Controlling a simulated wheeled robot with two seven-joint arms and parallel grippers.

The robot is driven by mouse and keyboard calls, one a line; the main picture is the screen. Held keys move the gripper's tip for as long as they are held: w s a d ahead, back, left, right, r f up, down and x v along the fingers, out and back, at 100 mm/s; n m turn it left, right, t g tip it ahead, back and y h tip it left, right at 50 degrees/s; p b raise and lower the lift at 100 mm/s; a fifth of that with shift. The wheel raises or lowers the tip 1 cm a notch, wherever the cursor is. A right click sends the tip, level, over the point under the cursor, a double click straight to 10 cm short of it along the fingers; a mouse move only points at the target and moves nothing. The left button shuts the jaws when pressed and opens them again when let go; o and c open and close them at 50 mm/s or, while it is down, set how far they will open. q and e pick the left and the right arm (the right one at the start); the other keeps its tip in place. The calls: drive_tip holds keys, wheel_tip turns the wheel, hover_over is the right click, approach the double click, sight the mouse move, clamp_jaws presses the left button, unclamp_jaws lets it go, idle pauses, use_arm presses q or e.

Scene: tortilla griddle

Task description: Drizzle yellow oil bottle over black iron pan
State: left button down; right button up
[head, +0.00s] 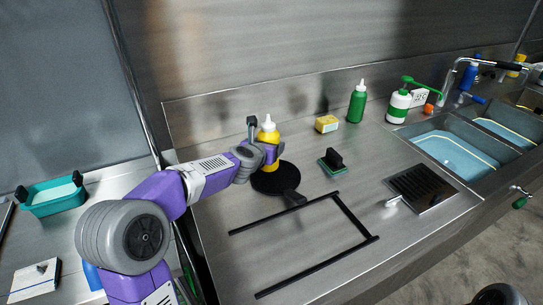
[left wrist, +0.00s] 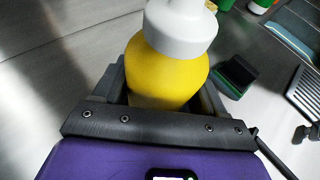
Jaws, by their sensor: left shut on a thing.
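The yellow oil bottle (head: 268,135) has a white cap and stands close to upright in my left gripper (head: 263,146). In the left wrist view the bottle (left wrist: 172,75) sits between the two dark fingers, its pale cap toward the top of the picture. The black iron pan (head: 277,179) lies flat on the steel counter, its handle pointing toward the front right. My right gripper is not in view.
A black rail frame (head: 358,222) lies in front of the pan. A green scrubber (head: 332,162), a yellow sponge (head: 326,124), a green bottle (head: 357,102) and a white-green pump bottle (head: 398,104) stand to the right. Sinks (head: 440,131) lie farther right; a teal tub (head: 53,196) is left.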

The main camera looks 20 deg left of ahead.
use_arm(q)
drive_tip(key=shift+w+f+b, duration=0.1)
drive_tip(key=shift+f+b, duration=0.25)
drive_tip(key=shift+f, duration=0.6)
drive_tip(key=shift+a+m+y, duration=0.3)
drive_tip(key=shift+a+m, duration=0.1)
drive_tip(key=shift+a, duration=0.05)
drive_tip(key=a+f+m+y, duration=0.1)
drive_tip(key=a+m+y, duration=0.1)
drive_tip(key=a+m, duration=0.1)
drive_tip(key=a+m+t+y+p, duration=0.1)
drive_tip(key=a+m+y, duration=0.1)
drive_tip(key=m, duration=0.3)
drive_tip(key=a+f+m+t+y+p, duration=0.1)
drive_tip(key=a+m+y, duration=0.1)
drive_tip(key=a+m, duration=0.2)
drive_tip(key=shift+s+f, duration=0.3)
drive_tip(key=shift+a+f+m+t, duration=0.1)
drive_tip(key=shift+a+m+t, duration=0.05)
drive_tip(key=shift+m+t, duration=0.3)
drive_tip(key=shift+y, duration=0.3)
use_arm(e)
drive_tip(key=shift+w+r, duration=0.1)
